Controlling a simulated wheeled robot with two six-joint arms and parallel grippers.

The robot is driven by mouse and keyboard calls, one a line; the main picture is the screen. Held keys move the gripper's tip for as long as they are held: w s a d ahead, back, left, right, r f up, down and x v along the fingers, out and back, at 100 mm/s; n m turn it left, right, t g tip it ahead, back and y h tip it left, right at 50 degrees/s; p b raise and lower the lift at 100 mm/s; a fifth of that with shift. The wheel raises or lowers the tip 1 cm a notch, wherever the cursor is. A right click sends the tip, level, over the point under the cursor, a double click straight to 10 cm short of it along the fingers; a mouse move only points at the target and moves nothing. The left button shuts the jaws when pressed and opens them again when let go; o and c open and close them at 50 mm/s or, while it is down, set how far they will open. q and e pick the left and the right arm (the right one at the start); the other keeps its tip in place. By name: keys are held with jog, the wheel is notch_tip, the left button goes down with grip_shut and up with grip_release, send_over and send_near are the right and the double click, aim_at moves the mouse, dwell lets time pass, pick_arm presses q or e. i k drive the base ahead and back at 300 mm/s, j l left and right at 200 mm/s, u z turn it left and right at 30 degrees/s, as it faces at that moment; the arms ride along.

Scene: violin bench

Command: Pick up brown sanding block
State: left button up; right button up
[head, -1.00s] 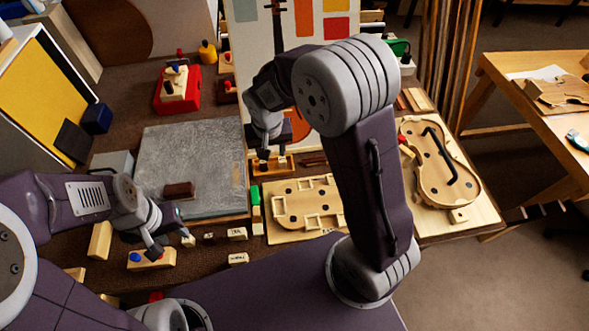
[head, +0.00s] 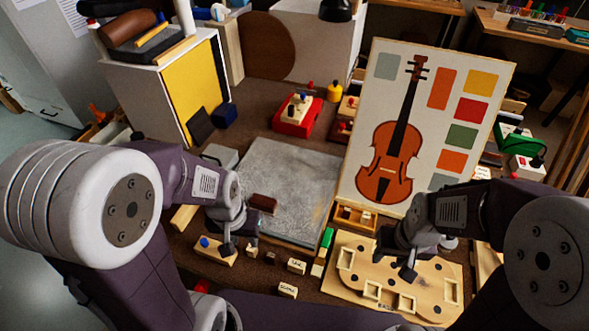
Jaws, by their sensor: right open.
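The brown sanding block (head: 264,203) is a small dark brown block lying on the grey slab (head: 290,165), near its left front corner. My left gripper (head: 238,240) points down just left of and nearer than the block, over the slab's front left corner. Its jaw gap is not clear in this view, and I see nothing held in it. My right gripper (head: 397,262) is open and empty above the wooden board with small frames (head: 350,285), well right of the block.
A wooden piece with a blue knob (head: 216,252) and several small labelled blocks (head: 297,266) lie along the bench front. A violin picture panel (head: 440,110) stands behind the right arm. A red holder (head: 297,116) stands behind the slab, which is mostly clear.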

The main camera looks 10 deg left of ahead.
aim_at(267, 205)
jog(key=z, duration=1.1)
jog(key=u, duration=1.7)
jog(key=j, duration=0.1)
